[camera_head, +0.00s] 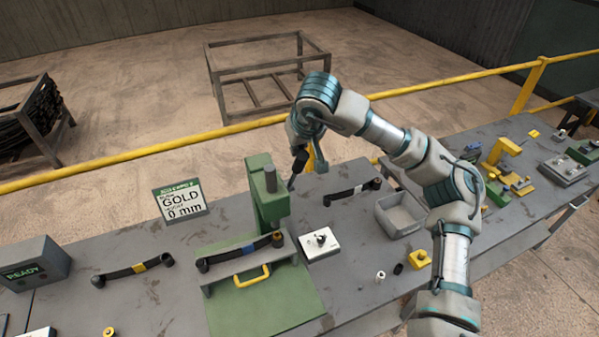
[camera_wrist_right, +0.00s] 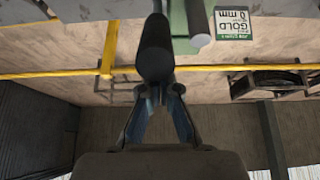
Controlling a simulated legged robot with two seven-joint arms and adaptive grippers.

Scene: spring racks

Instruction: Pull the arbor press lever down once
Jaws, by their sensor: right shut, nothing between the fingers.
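The green arbor press (camera_head: 268,200) stands on the grey bench, with a grey round ram on top of its column. Its lever (camera_head: 299,162) has a black grip and a thin rod, and sticks up behind and right of the column. In the right wrist view the black grip (camera_wrist_right: 155,52) lies in front of the fingers. My right gripper (camera_wrist_right: 160,92) is shut and empty, its fingertips close to the grip's end; whether they touch is unclear. In the head view my wrist hides most of this gripper. My left gripper is out of view.
A sign reading GOLD 0 mm (camera_head: 180,202) stands left of the press. A grey tray (camera_head: 400,214) and a white block (camera_head: 320,244) are to its right. A yellow rail (camera_head: 150,152) runs behind.

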